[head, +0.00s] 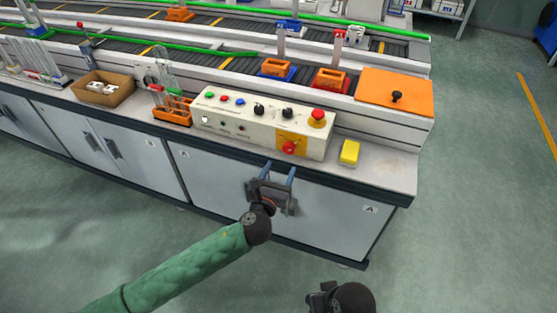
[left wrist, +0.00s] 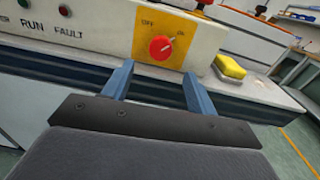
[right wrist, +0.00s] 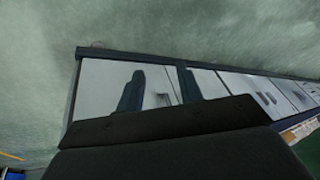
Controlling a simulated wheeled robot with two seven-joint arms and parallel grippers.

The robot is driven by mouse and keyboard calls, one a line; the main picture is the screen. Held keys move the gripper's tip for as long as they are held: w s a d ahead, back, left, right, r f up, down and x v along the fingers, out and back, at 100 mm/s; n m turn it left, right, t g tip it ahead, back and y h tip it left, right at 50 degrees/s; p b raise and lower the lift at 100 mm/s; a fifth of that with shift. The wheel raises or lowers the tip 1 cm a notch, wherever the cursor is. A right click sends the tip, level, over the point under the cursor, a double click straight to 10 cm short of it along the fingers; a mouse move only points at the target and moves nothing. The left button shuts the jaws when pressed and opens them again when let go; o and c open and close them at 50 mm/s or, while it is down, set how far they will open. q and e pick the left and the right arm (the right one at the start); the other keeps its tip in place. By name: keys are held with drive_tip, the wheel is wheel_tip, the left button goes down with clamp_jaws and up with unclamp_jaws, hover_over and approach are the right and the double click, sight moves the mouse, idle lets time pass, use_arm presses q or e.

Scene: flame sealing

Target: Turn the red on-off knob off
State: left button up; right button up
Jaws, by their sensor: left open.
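The red on-off knob (head: 289,148) sits on a yellow plate on the front of the cream control box. The left wrist view shows the knob (left wrist: 160,48) close ahead, with OFF printed at its upper left and ON at its right. My left gripper (head: 279,169) is open and empty, in front of the bench edge and just short of the knob. Its two blue fingers (left wrist: 156,70) stand apart below the knob, not touching it. My right gripper (right wrist: 160,86) is open and empty, away from the box.
The control box (head: 230,120) also carries a red emergency button (head: 317,118) and black dials. A yellow sponge (head: 349,152) lies right of it. An orange rack (head: 172,113) stands left of it. The bench's front edge lies below the box; the floor ahead is clear.

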sight(288, 151)
use_arm(q)
drive_tip(key=shift+p+x, duration=0.65)
drive_tip(key=shift+x, duration=3.15)
use_arm(e)
drive_tip(key=shift+s+d+r, duration=0.2)
drive_tip(key=shift+d+r, duration=0.2)
drive_tip(key=shift+r, duration=0.1)
drive_tip(key=shift+s+d+r, duration=0.15)
drive_tip(key=shift+d+r, duration=0.2)
drive_tip(key=shift+r, duration=0.15)
use_arm(q)
drive_tip(key=shift+r, duration=0.2)
drive_tip(key=c, duration=1)
